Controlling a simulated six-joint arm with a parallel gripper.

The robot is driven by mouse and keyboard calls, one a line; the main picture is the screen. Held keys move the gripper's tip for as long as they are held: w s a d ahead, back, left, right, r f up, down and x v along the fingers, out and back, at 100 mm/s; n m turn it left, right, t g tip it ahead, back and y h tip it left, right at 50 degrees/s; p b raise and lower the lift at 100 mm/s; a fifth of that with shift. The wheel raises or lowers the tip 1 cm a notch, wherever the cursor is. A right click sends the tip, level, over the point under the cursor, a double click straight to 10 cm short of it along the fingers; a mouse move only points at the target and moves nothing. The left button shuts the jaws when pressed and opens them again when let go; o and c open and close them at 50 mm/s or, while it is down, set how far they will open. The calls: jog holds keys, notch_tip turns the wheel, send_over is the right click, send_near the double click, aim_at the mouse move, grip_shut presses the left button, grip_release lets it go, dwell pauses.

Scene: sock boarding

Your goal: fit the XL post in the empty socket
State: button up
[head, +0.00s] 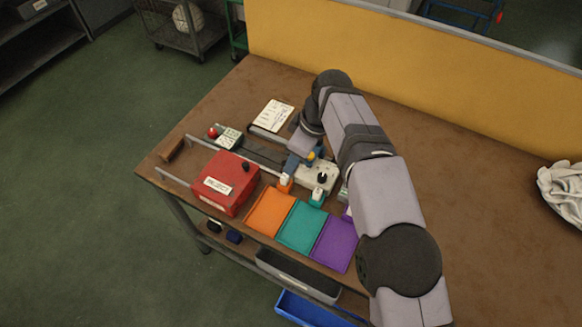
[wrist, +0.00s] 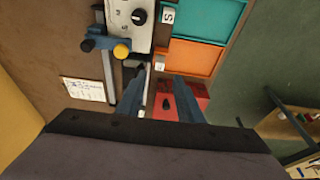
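My gripper (wrist: 160,88) is open, with its two blue-grey fingers apart and no post seen between them. In the head view it hangs above the rail fixture, mostly hidden by my own arm. Small labelled blocks stand at the upper ends of the trays: an orange one (head: 285,183) and a teal one (head: 317,197). In the wrist view, the label by the teal tray reads S (wrist: 168,15); the one by the orange tray (wrist: 160,62) is cut off by view angle. I cannot make out an XL mark or the empty socket.
Orange (head: 270,211), teal (head: 300,227) and purple (head: 336,243) trays lie along the front edge. A red box (head: 226,184) stands left of them. A white dial panel (head: 316,178), a yellow knob (wrist: 121,51) and a paper card (head: 272,115) are near.

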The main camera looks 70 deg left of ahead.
jog(key=shift+v, duration=1.05)
jog(key=shift+w, duration=0.1)
jog(key=w+d+r+m+t, duration=0.1)
jog(key=w+d+m, duration=0.3)
jog(key=w+d, duration=0.5)
jog(key=w+d+m+t, duration=0.1)
jog(key=w+d+m, duration=0.35)
jog(key=w, duration=0.85)
jog(key=w+d+m, duration=0.3)
jog(key=w+d, duration=0.1)
jog(key=d, duration=0.6)
jog(key=w+d+m, duration=0.3)
jog(key=w+d, duration=0.1)
jog(key=d, duration=0.5)
jog(key=d+m+h, duration=0.1)
jog(key=d+m, duration=0.3)
jog(key=d, duration=0.8)
jog(key=s+d+f+m, duration=0.2)
jog(key=s+d+m, duration=0.2)
jog(key=s+d, duration=0.2)
jog(key=s+d+f+m+h, duration=0.1)
jog(key=s+d+m, duration=0.3)
jog(key=d, duration=0.7)
jog(key=shift+s+f, duration=0.9)
jog(key=shift+s, duration=0.2)
